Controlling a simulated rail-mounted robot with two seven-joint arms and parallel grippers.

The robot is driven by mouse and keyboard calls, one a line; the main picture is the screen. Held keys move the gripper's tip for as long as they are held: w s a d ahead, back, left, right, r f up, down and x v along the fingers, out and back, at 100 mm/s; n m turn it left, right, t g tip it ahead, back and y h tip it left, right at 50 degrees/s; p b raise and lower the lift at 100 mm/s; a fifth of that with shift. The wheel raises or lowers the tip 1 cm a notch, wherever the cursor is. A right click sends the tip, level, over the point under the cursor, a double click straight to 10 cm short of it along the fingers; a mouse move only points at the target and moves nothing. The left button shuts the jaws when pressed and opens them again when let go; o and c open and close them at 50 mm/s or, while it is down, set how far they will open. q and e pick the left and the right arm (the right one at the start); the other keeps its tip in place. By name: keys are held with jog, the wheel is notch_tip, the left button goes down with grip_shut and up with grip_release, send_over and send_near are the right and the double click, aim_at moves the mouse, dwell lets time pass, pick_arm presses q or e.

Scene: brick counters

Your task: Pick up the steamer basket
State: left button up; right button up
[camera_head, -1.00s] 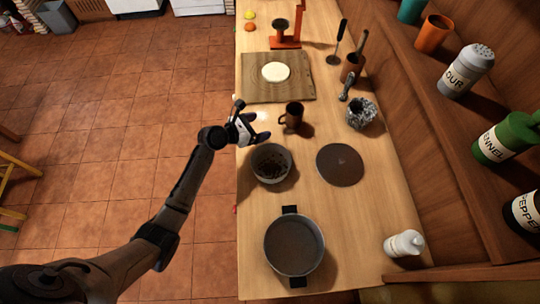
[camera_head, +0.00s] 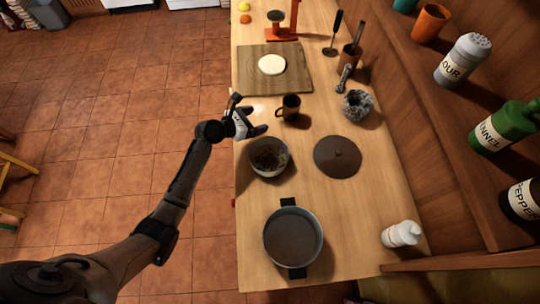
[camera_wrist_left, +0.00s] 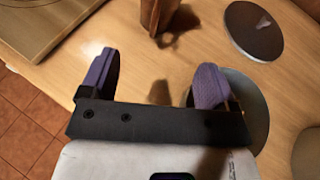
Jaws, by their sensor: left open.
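A round grey metal bowl with a dark, speckled inside, which looks like the steamer basket (camera_head: 269,158), stands near the counter's left edge. In the left wrist view part of a grey round shape, likely the same basket (camera_wrist_left: 252,105), shows behind the right finger. My left gripper (camera_head: 255,121) is open and empty, just above the basket in the head picture and apart from it. Its two purple fingers (camera_wrist_left: 156,80) are spread in the left wrist view. My right gripper is not in view.
A dark mug (camera_head: 291,107) stands close to my left gripper. A flat round lid (camera_head: 337,157) lies right of the basket and a grey pot (camera_head: 292,236) stands below it. A cutting board (camera_head: 250,80) with dough and a white bottle (camera_head: 401,235) are farther off.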

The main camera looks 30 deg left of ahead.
pick_arm(q)
jog(key=shift+c, duration=0.2)
jog(key=c, duration=0.9)
